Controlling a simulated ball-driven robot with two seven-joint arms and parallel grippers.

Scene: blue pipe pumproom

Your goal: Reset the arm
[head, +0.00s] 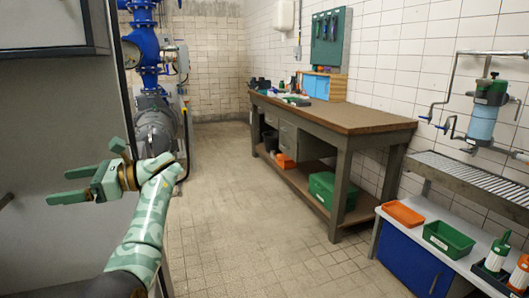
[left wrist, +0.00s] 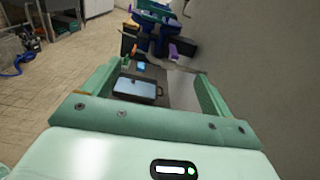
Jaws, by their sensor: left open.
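My left arm comes in from the left in the head view. Its pale green left gripper (head: 60,186) is raised beside a large grey panel (head: 60,120), with its fingers pointing left. The two fingers are apart, with nothing between them. In the left wrist view the open left gripper (left wrist: 160,72) shows its fingers at both sides, with a dark flat shape seen beyond them that I cannot identify. My right gripper is not in view.
A workbench (head: 350,120) stands along the right wall, with a green crate (head: 333,190) below. An orange tray (head: 403,214) and a green tray (head: 448,239) sit at front right. Blue pipes (head: 145,45) stand at the back left. The middle floor is clear.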

